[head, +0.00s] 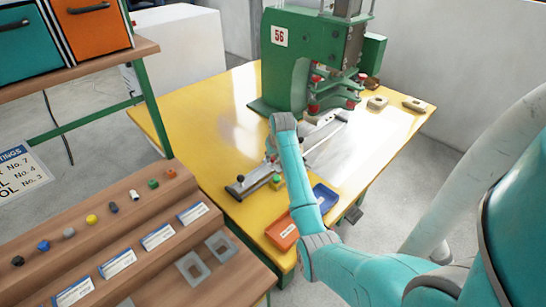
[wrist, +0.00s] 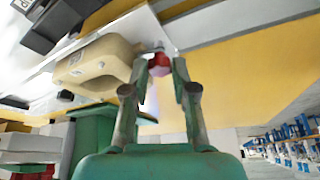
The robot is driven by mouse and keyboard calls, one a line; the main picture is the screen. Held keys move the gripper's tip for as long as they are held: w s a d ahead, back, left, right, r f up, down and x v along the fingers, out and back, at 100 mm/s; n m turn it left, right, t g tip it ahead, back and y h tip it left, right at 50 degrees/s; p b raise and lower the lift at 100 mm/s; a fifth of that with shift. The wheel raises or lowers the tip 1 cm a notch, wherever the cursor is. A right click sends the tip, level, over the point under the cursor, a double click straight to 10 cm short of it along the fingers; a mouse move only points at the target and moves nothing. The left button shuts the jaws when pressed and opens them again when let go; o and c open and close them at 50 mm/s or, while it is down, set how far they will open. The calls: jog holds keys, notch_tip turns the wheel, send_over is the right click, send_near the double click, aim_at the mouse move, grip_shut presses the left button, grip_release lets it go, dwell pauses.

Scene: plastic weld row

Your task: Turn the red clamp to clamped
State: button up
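A small red knob (wrist: 159,66), which looks like the end of the red clamp, shows in the wrist view just ahead of my gripper (wrist: 160,68). The two fingers are apart, one on each side of the knob, with a gap showing. I cannot tell whether either finger touches it. A tan block-like part (wrist: 97,66) is left of the knob. In the head view my arm covers my gripper and most of the spot where it works. A metal rail fixture (head: 252,181) lies there on the yellow table. The clamp's handle position cannot be read.
The green press (head: 285,75) marked 56 stands at the back of the yellow table (head: 205,125). An orange tray (head: 283,232) and a blue tray (head: 325,197) lie near the front edge. A wooden rack (head: 150,238) with coloured knobs is at the left. The table's left side is clear.

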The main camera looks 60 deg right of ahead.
grip_shut()
jog(key=shift+d+n+t+y, duration=0.1)
jog(key=shift+n+t+y, duration=0.3)
jog(key=shift+n, duration=1.1)
jog(key=o, duration=0.6)
grip_release()
jog(key=v, duration=1.2)
jog(key=shift+w+r, duration=0.1)
